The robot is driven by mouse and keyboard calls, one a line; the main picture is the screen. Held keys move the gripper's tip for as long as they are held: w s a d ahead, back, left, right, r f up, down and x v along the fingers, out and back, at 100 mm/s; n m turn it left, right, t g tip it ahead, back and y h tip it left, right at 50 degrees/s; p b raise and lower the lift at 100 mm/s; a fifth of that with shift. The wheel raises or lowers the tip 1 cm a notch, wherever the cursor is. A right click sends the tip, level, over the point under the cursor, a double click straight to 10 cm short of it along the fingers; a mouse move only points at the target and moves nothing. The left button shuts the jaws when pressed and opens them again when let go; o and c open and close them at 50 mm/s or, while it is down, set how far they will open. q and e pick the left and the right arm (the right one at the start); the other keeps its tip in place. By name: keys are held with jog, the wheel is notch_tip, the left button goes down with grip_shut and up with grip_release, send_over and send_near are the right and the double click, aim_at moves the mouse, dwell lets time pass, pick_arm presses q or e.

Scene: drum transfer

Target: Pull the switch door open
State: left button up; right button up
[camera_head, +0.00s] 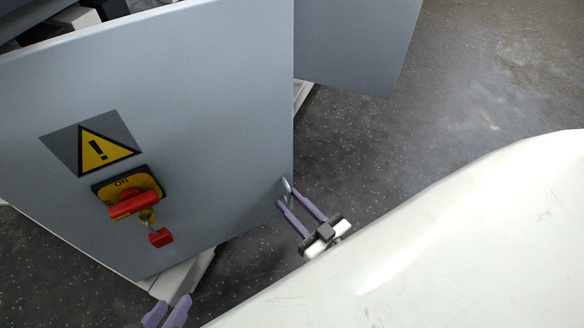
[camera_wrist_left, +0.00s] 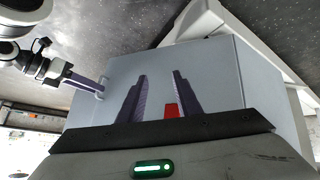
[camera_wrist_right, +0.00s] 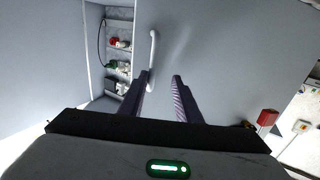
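The grey switch door (camera_head: 220,110) carries a warning sign (camera_head: 98,150), a red and yellow rotary switch (camera_head: 133,198) and a red padlock (camera_head: 160,237). Its small handle (camera_head: 287,187) is at the right edge; it shows as a pale bar in the right wrist view (camera_wrist_right: 154,50). My right gripper (camera_head: 287,194) is at the handle, fingers apart, with the bar's lower end beside one fingertip; I cannot tell if they touch. My left gripper (camera_head: 168,306) is low in front of the door, fingers apart and empty in the left wrist view (camera_wrist_left: 165,75).
Cabinet contents with red and green parts (camera_wrist_right: 117,48) show beside the door in the right wrist view, so the door stands ajar. Another grey panel (camera_head: 355,45) is at upper right. Dark speckled floor (camera_head: 480,70) is clear at right.

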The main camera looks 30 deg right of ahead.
pick_arm(q)
jog(key=shift+r, duration=0.1)
pick_arm(e)
jog(key=shift+a+r, duration=0.1)
jog(key=shift+r, duration=0.05)
